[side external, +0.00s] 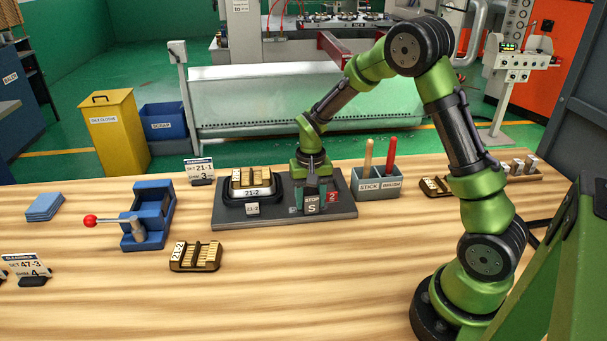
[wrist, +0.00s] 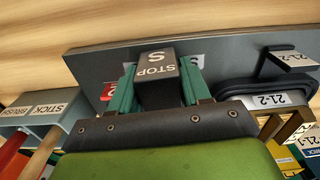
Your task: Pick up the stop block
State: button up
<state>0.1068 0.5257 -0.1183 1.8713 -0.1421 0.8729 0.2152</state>
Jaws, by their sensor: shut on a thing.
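The stop block (side external: 312,204) is a dark grey block lettered "STOP" and "S". In the side view it is at the front of the dark base plate (side external: 345,213), right of middle. My gripper (side external: 312,192) reaches down from above and is shut on it. In the wrist view, the teal fingers of my gripper (wrist: 157,85) stand on either side of the stop block (wrist: 156,70). I cannot tell whether the block touches the plate or is slightly above it.
A black-rimmed tray (side external: 281,190) marked 21-2 holds brass pieces left of my gripper. A red tag (side external: 332,197) is close on the right. A stick and brush holder (side external: 378,184) stands right of the plate. A blue fixture (side external: 150,215) is left; the front table is mostly clear.

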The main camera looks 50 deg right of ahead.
aim_at(310, 191)
grip_shut()
jog(key=shift+r, duration=0.1)
jog(key=shift+r, duration=0.15)
jog(key=shift+r, duration=1.6)
jog(key=s+a+r, duration=0.2)
jog(key=s+a, duration=0.1)
jog(key=s, duration=1.2)
notch_tip(310, 191, up, 6)
jog(key=shift+s+r, duration=0.25)
jog(key=shift+s, duration=0.05)
